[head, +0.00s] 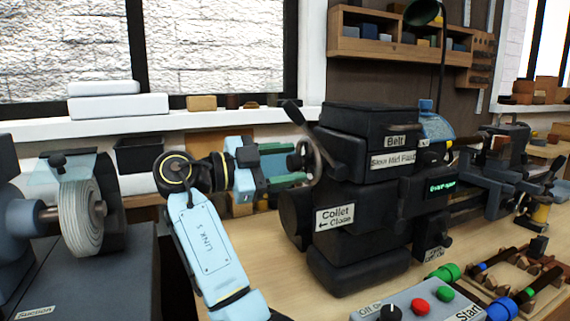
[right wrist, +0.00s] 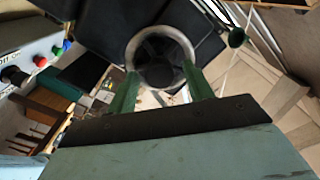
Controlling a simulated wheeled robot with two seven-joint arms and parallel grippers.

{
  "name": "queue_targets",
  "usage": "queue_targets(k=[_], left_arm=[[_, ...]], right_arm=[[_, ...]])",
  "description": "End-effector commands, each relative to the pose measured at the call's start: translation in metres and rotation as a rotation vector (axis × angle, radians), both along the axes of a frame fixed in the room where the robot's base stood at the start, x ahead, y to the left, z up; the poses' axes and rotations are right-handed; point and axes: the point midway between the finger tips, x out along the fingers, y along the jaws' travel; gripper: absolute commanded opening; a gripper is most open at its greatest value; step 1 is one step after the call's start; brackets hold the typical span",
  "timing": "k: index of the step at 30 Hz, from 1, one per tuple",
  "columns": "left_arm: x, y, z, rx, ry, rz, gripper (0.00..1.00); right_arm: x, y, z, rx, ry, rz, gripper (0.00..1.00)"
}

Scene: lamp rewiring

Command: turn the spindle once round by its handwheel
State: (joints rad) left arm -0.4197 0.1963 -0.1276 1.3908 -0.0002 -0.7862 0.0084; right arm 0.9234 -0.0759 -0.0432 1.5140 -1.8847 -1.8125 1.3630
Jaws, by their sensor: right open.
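The handwheel (head: 319,160) is a pale metal ring with a dark spoked middle, on the left end of the black lathe headstock (head: 360,190). My right gripper (head: 303,163) reaches it from the left, with its green fingers open, one above the other. In the right wrist view the handwheel (right wrist: 158,62) sits between the tips of the two green fingers (right wrist: 160,70), one on each side of the ring. I cannot tell whether the fingers touch the rim. The spindle itself is hidden inside the headstock. My left gripper is not in view.
A dark lever (head: 294,112) rises just above the handwheel. A control box (head: 420,301) with buttons stands at the front. A grinding or buffing wheel (head: 80,217) is at the left. The wooden bench (head: 270,262) is clear left of the headstock.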

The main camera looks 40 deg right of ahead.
Motion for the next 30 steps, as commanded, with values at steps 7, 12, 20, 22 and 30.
queue_targets(k=[7,12,20,22,30], left_arm=[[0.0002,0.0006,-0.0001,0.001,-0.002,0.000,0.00],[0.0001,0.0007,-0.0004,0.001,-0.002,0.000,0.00],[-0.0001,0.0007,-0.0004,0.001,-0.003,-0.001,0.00],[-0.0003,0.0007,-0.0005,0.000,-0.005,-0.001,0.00],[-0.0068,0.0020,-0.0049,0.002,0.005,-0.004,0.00]], right_arm=[[0.0001,0.0003,-0.0001,0.000,0.000,0.000,0.31],[0.0001,0.0004,-0.0001,0.000,0.000,0.000,0.08],[0.0002,0.0005,0.0000,0.003,0.010,0.000,0.07],[0.0001,0.0005,0.0001,0.008,0.022,0.000,0.07],[0.0002,0.0005,0.0006,0.035,0.104,0.000,0.07]])
